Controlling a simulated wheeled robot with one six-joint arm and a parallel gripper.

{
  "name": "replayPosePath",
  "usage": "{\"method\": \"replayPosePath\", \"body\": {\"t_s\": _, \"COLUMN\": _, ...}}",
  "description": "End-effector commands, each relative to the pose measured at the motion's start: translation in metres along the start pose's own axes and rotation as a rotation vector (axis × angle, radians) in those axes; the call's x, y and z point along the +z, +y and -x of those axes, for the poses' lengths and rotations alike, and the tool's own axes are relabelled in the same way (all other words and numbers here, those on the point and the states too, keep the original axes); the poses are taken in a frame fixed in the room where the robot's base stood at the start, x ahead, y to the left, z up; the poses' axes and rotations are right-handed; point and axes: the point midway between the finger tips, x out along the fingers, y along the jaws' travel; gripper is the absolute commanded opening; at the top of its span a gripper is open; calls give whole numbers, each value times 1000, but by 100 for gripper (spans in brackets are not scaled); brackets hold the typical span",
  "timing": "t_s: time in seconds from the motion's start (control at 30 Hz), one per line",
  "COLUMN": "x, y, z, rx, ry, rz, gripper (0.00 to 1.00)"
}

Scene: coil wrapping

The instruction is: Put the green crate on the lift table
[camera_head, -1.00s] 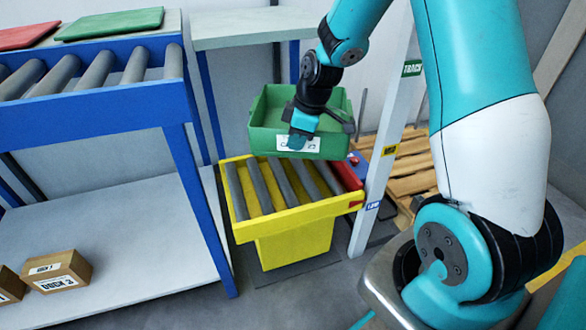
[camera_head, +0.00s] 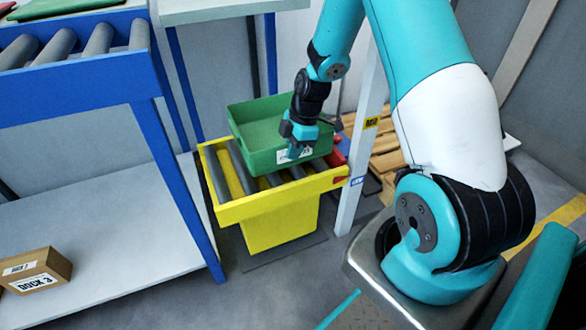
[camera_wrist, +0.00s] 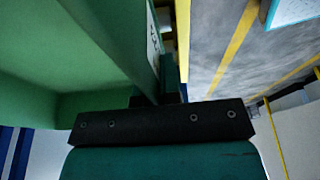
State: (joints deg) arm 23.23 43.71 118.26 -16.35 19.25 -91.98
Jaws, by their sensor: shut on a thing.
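The green crate (camera_head: 262,160) is an open box with a white label on its near wall. My gripper (camera_head: 297,143) is shut on the crate's near wall, beside the label. The lift table (camera_head: 280,222) is yellow, with grey rollers and a red part at its right end. The crate is over the rear of the rollers and hides part of them. I cannot tell whether its bottom touches them. In the wrist view the crate's green wall (camera_wrist: 85,50) runs up to my gripper's dark bar, and the fingertips are mostly hidden.
A pale post (camera_head: 355,190) stands close to the lift table's right end. A blue-framed roller conveyor (camera_head: 85,72) is at the left, with a boxed shelf (camera_head: 120,230) below. A pale table (camera_head: 225,8) stands behind. Wooden pallets (camera_head: 388,150) lie at the right.

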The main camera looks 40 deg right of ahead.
Motion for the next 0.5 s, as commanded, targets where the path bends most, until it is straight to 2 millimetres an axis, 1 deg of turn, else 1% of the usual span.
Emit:
{"method": "replayPosePath", "body": {"t_s": 0.17, "x": 3, "y": 1, "z": -12, "rx": 1, "ry": 0, "rz": 1, "gripper": 0}}
{"method": "replayPosePath", "body": {"t_s": 0.4, "x": 13, "y": 1, "z": -46, "rx": 2, "ry": 0, "rz": 0, "gripper": 0}}
{"method": "replayPosePath", "body": {"t_s": 0.5, "x": 13, "y": 1, "z": -47, "rx": 4, "ry": 0, "rz": 0, "gripper": 0}}
